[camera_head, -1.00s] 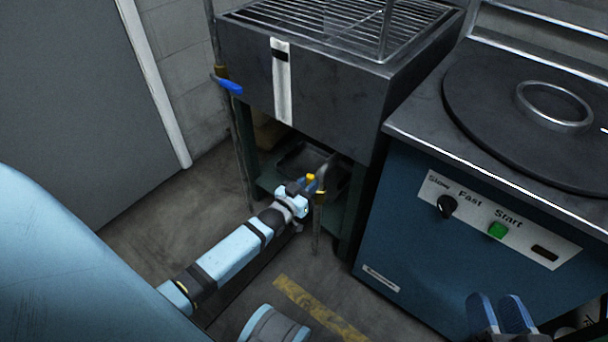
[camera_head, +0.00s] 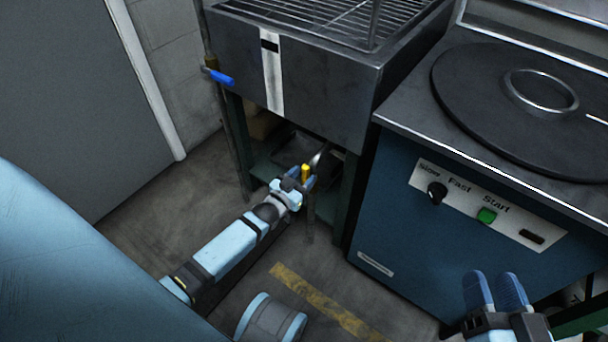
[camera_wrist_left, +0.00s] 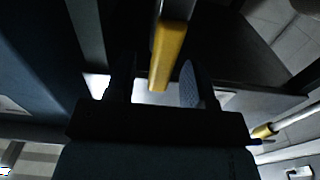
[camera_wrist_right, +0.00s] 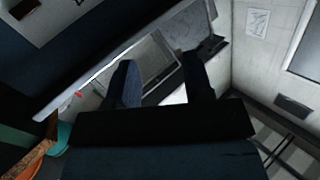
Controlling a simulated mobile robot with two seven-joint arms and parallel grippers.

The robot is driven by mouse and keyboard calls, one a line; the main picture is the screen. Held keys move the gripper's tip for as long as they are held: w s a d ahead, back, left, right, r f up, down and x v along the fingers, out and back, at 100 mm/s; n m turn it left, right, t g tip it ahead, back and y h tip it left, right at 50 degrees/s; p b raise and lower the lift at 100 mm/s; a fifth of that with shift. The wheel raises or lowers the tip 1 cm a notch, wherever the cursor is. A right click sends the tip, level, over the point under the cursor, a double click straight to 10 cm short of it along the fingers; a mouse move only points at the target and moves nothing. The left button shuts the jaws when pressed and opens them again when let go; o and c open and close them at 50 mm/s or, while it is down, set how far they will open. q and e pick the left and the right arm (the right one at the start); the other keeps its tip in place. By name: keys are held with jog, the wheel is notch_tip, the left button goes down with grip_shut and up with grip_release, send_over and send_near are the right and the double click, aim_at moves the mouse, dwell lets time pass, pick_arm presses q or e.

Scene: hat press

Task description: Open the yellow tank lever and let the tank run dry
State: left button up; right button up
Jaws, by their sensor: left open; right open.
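The yellow lever (camera_head: 305,173) is on a pipe at the front of the metal tank (camera_head: 330,92), below its body. It also shows in the left wrist view (camera_wrist_left: 170,52), reaching down between the finger pads. My left gripper (camera_head: 297,181) is open around the yellow lever; I cannot tell whether a finger touches it. One pale textured finger pad (camera_wrist_left: 188,85) is right of the lever in that view, apart from it. My right gripper (camera_head: 497,292) is open and empty, in front of the blue machine. The tank's inside is hidden under the grate.
A blue-handled valve (camera_head: 221,77) is on a pipe at the tank's left front corner. The blue machine (camera_head: 400,215) with a round plate, black knob and green button stands close on the right. Bare floor lies left of the tank.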

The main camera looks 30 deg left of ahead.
pick_arm(q)
jog(key=s+a+p, duration=0.1)
jog(key=s+p, duration=0.2)
jog(key=s, duration=1)
jog(key=shift+p, duration=0.4)
pick_arm(e)
notch_tip(320, 180, up, 6)
jog(key=t, duration=0.2)
jog(key=shift+s+d+m+t, duration=0.15)
jog(key=shift+d+m+t, duration=0.1)
jog(key=shift+m+t, duration=0.05)
pick_arm(q)
jog(key=shift+s, duration=0.1)
pick_arm(e)
jog(key=shift+s, duration=0.1)
